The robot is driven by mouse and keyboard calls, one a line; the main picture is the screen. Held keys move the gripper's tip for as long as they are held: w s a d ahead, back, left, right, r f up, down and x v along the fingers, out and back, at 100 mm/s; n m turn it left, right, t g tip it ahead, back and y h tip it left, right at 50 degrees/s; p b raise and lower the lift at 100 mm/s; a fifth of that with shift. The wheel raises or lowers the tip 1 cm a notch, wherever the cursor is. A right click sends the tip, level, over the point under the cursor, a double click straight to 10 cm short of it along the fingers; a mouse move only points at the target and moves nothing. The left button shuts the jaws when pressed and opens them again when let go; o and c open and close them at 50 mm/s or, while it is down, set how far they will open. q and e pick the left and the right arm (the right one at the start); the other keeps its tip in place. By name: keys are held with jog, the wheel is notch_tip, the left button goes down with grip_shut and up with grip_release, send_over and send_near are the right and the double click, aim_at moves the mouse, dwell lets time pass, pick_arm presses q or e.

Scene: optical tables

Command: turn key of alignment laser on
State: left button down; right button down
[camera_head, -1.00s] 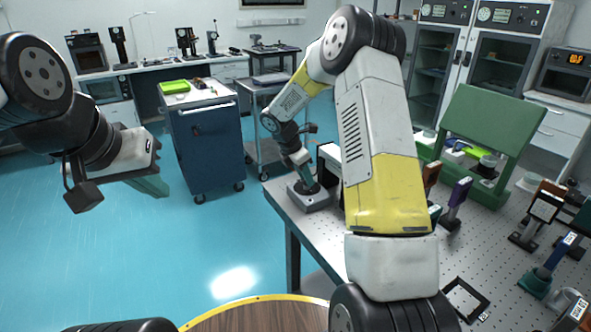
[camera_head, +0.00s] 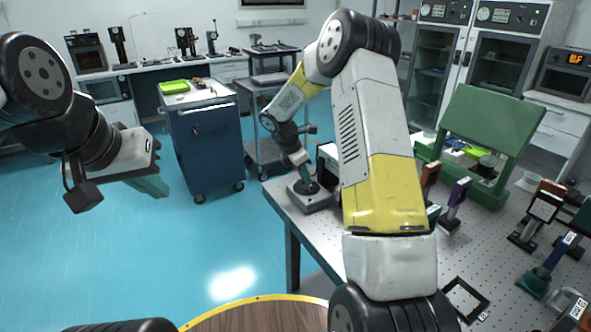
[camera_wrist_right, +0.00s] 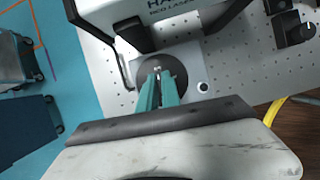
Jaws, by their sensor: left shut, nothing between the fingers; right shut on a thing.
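The alignment laser's grey key box (camera_head: 312,204) sits at the near left corner of the perforated table, with a dark round disc on top. In the right wrist view the grey base plate (camera_wrist_right: 196,68) carries the dark disc (camera_wrist_right: 180,68). My right gripper (camera_wrist_right: 158,76) points down over the disc, its teal fingers shut on the key at the disc's middle. The fingers hide most of the key, so its angle is unclear. In the head view this gripper (camera_head: 304,176) stands tilted on the box. My left gripper (camera_head: 152,184) is shut and empty over the floor, at the left.
Black knobbed parts (camera_wrist_right: 290,25) are at the wrist view's right. A purple mount (camera_head: 456,200) and a green stand (camera_head: 485,140) are on the table (camera_head: 335,232). A blue cart (camera_head: 207,148) is behind.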

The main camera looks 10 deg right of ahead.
jog(key=m, duration=0.2)
jog(key=m+g, duration=0.1)
jog(key=m, duration=0.1)
jog(key=shift+w+a+g, duration=0.1)
jog(key=shift+w+g, duration=0.05)
jog(key=shift+g, duration=0.15)
jog(key=m, duration=0.2)
jog(key=m+g, duration=0.1)
jog(key=m, duration=0.1)
jog(key=shift+w+m+g, duration=0.15)
jog(key=shift+m+g, duration=0.15)
jog(key=m, duration=0.2)
jog(key=m+g+y, duration=0.1)
jog(key=m, duration=0.1)
jog(key=shift+m+y, duration=0.3)
jog(key=shift+w+d+m+g+y, duration=0.15)
jog(key=shift+m+g+y, duration=0.15)
jog(key=shift+m, duration=0.7)
jog(key=shift+s+d+m+g+y, duration=0.1)
jog(key=shift+m+g+y, duration=0.2)
jog(key=shift+m, duration=0.7)
jog(key=c, duration=1.6)
grip_release()
jog(key=shift+o, duration=0.2)
